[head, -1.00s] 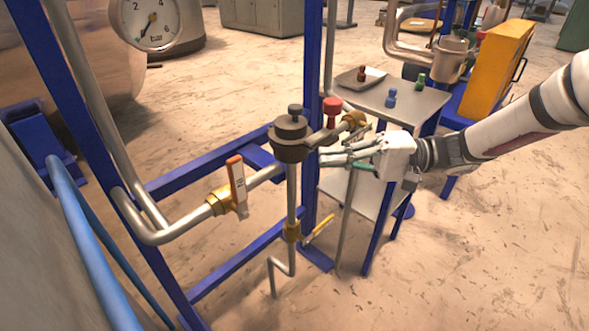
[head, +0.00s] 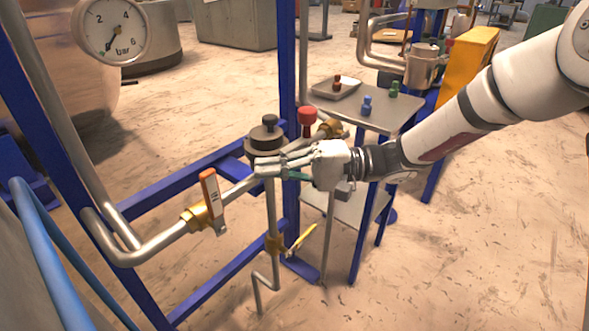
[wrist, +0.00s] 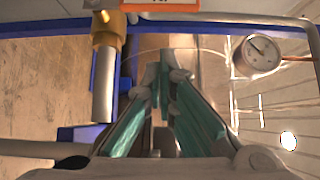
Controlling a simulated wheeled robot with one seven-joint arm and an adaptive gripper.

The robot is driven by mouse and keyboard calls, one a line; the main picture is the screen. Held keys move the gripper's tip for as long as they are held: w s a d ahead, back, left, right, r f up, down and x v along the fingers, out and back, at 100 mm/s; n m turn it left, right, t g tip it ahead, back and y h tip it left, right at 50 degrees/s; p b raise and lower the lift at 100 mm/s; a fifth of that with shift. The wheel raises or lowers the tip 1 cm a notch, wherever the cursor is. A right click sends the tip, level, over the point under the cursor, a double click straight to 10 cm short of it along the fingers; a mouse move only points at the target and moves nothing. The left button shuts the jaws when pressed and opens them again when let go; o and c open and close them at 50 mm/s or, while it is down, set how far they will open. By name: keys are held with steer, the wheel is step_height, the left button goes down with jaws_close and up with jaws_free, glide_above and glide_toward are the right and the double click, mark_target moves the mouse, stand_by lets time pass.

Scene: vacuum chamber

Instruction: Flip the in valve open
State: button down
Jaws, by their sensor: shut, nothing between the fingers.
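A brass valve (head: 197,216) sits on the slanting steel pipe left of the dark round chamber fitting. Its white and orange lever handle (head: 213,200) stands nearly upright, across the pipe; its label is too small to read. My gripper (head: 262,168) is shut and empty. In the head view it reaches in from the right, in front of the round fitting, with its tips right of the lever and apart from it. In the wrist view my gripper (wrist: 165,62) points toward the lever's orange edge (wrist: 172,4), cut off at the top, and the brass valve body (wrist: 108,28) is upper left.
The round dark fitting (head: 264,139) with its black knob is close behind my gripper. A red knob (head: 307,122) and a yellow-handled valve (head: 302,240) are nearby. Blue frame posts (head: 288,70) and a small grey table (head: 365,110) stand around. A gauge (head: 111,31) is upper left.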

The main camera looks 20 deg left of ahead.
mark_target(215, 205)
steer(key=s+a, duration=0.1)
steer(key=s, duration=0.1)
steer(key=s+a, duration=0.2)
steer(key=shift+s+a+b, duration=0.25)
steer(key=shift+b, duration=0.05)
steer(key=shift+r, duration=0.1)
